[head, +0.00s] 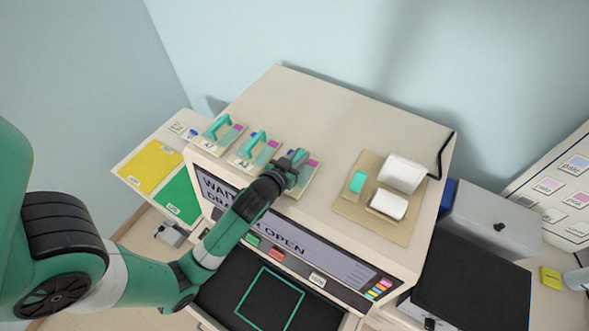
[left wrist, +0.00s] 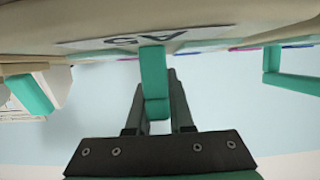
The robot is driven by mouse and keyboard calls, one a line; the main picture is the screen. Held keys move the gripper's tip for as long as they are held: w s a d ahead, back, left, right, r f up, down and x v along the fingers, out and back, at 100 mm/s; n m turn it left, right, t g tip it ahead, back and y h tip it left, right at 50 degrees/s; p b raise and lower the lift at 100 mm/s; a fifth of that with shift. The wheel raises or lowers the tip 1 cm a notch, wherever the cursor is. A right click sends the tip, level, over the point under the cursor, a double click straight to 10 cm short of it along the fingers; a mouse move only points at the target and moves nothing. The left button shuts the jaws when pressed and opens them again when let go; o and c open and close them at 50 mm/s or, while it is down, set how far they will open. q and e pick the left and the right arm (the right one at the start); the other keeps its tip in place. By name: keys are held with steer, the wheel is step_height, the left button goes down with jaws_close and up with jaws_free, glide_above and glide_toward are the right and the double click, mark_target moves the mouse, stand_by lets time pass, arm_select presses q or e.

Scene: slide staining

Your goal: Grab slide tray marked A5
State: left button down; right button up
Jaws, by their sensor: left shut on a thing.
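A beige slide tray (head: 309,178) is the rightmost of three in a row on top of the machine. My left gripper (head: 291,165) is over it and hides much of it, including its label in the head view. In the left wrist view the gripper (left wrist: 155,100) is shut on the tray's teal handle (left wrist: 153,75). The label there (left wrist: 120,40), seen at a steep angle, seems to read A5. I cannot tell whether the tray touches the machine top. My right gripper is not in view.
Two similar trays with teal handles (head: 222,130) (head: 255,150) stand to the left. A board (head: 385,222) with white blocks lies to the right. An open black drawer (head: 225,295) is below the machine's front panel. Yellow (head: 150,166) and green (head: 181,196) mats lie left.

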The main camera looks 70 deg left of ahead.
arm_select(q)
steer(key=shift+r, duration=0.35)
step_height(320, 180, up, 4)
steer(key=shift+f+p, duration=0.2)
steer(key=shift+p, duration=0.55)
step_height(320, 180, up, 6)
steer(key=p, duration=0.5)
steer(key=shift+f, duration=0.15)
